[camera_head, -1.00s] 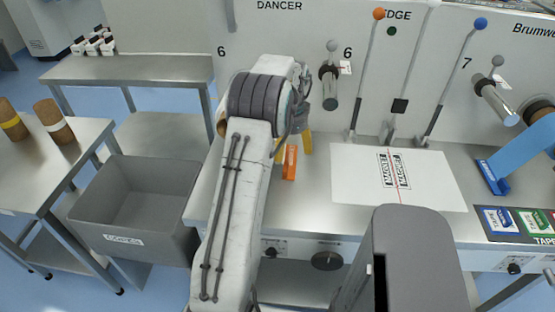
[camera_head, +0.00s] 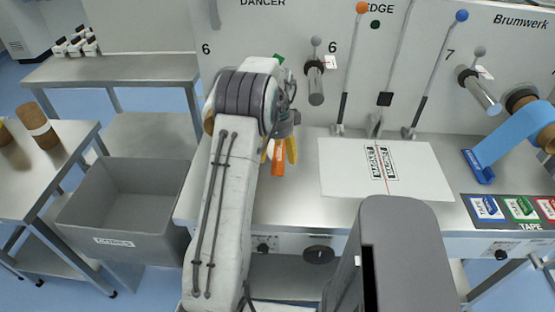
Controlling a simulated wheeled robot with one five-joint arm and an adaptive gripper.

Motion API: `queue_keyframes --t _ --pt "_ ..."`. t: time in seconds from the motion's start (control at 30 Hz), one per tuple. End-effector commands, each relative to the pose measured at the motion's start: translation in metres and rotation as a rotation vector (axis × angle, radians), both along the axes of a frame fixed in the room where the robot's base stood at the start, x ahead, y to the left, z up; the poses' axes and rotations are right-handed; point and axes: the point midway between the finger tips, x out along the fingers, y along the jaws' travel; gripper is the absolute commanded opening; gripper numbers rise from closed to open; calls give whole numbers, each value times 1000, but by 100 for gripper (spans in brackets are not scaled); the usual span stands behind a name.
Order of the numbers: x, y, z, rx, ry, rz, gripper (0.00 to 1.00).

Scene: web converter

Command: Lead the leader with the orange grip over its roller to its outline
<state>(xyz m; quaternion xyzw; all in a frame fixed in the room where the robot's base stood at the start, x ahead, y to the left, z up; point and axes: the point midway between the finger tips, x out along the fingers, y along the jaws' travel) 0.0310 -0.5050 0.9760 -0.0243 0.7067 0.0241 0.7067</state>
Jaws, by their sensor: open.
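The orange grip (camera_head: 278,160) stands on the steel bench behind my arm. Any web attached to it is hidden by the arm. My gripper (camera_head: 278,151) has yellow fingertips, one on each side of the grip's upper part. It is open, and I cannot tell whether the fingers touch the grip. A short metal roller (camera_head: 316,86) sticks out of the panel to the right of my gripper, with nothing visible over it. I cannot make out the outline for the orange grip.
A white sheet (camera_head: 345,180) with printed labels and a red line lies mid-bench. A blue leader (camera_head: 512,138) hangs at right, its blue grip (camera_head: 478,167) on the bench near the tape cards (camera_head: 519,208). Levers rise behind. A grey crate (camera_head: 75,215) stands left.

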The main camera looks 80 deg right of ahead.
Motion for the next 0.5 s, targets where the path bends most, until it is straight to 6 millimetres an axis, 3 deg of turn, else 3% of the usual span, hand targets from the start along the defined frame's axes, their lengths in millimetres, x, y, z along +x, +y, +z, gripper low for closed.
queue_keyframes --t 0.3,0.5 --pt "2 3 -36 3 0 2 75" --pt "2 2 -48 1 0 2 75"
